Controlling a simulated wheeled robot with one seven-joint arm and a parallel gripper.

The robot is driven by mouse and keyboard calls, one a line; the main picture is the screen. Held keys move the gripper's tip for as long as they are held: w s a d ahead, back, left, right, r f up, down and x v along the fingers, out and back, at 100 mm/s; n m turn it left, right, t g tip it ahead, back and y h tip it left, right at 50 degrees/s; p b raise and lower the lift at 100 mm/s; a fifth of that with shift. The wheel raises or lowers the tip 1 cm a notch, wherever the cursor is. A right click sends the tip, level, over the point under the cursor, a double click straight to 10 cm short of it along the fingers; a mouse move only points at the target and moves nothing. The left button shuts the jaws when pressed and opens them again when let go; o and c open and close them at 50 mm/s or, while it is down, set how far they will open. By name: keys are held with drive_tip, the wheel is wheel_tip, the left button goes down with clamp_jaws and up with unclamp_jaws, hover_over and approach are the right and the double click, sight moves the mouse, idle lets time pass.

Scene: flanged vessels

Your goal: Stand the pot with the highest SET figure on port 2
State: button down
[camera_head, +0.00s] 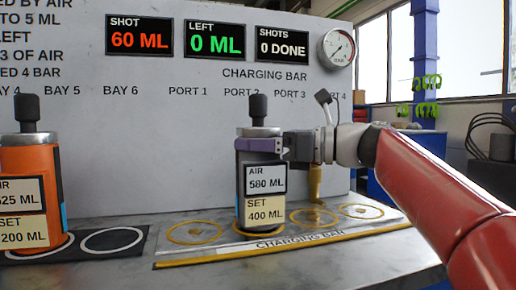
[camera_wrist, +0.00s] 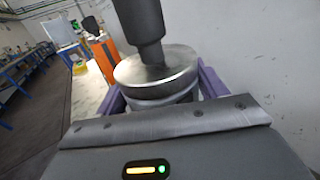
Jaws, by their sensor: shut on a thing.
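A dark grey pot (camera_head: 263,160) with a metal lid and black knob is upright at the second ring of the charging bar, under the PORT 2 marking. Its labels read AIR 580 ML and SET 400 ML. Its base is inside or just over the yellow port 2 ring (camera_head: 240,231); I cannot tell if it touches. My gripper (camera_head: 258,146) is shut around the pot's upper body with purple fingers. In the wrist view the lid (camera_wrist: 155,70) lies between the fingers. An orange pot (camera_head: 30,158) stands at the left, its labels cut by the frame edge; SET ends in 200 ML.
The port 1 ring (camera_head: 194,233), port 3 ring (camera_head: 325,219) and port 4 ring (camera_head: 361,211) show on the bar. A brass-coloured fitting (camera_head: 315,183) stands behind port 3. An empty white bay ring (camera_head: 112,241) is left of the bar. Display panels read SHOT 60 ML, LEFT 0 ML (camera_head: 215,39), 0 DONE.

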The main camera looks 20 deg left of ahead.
drive_tip(key=shift+f, duration=0.1)
drive_tip(key=shift+c, duration=0.8)
unclamp_jaws()
drive_tip(key=d, duration=1.2)
drive_tip(key=shift+s, duration=0.25)
